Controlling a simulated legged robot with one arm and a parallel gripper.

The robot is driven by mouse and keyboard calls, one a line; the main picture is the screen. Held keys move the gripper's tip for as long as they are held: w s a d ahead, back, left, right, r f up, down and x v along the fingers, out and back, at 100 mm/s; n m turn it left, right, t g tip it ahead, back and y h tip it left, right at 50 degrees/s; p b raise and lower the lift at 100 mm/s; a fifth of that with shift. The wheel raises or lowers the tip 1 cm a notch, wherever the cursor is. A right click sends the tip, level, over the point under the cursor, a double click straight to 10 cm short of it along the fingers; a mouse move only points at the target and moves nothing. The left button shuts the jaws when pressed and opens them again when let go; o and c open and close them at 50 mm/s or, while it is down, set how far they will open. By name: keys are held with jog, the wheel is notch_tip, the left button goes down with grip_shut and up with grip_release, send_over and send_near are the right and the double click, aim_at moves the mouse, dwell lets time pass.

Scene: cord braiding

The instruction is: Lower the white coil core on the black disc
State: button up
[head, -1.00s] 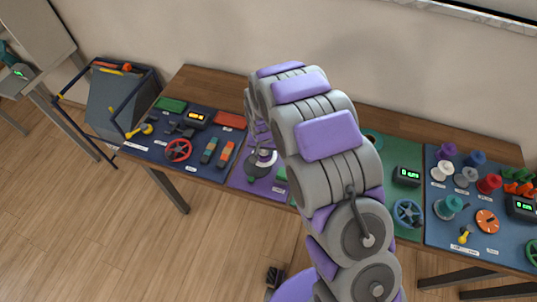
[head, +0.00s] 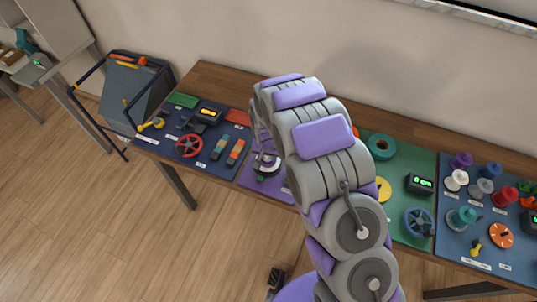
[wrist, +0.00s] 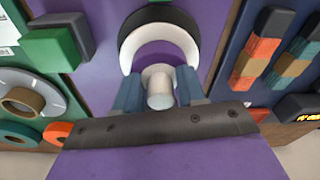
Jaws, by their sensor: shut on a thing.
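The white coil core (wrist: 188,48) shows in the wrist view as a white ring with a pale round stub in front of it. My gripper (wrist: 159,94) is shut on the stub, one blue-grey finger on each side. The black disc (wrist: 130,24) shows as a dark rim around the far side of the white ring. The core overlaps the disc in this view; I cannot tell whether they touch.
Left of the purple panel is a blue panel with a red wheel (head: 189,146). Right is a green panel with a teal ring (head: 382,146) and a blue wheel (head: 419,222). Farther right, several spools stand on another blue panel. A grey bin (head: 133,85) stands past the table's left end.

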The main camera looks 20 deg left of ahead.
jog(key=shift+a, duration=0.3)
jog(key=shift+d+r, duration=0.2)
jog(key=shift+d, duration=0.5)
jog(key=shift+a+f, duration=0.1)
jog(key=shift+a, duration=0.3)
jog(key=shift+a, duration=0.2)
dwell(0.3)
jog(key=shift+d+f, duration=0.1)
jog(key=shift+f, duration=0.05)
jog(key=shift+d+f, duration=0.1)
jog(key=shift+f, duration=0.35)
jog(key=shift+f, duration=0.4)
jog(key=o, duration=1.1)
jog(key=shift+c, duration=0.2)
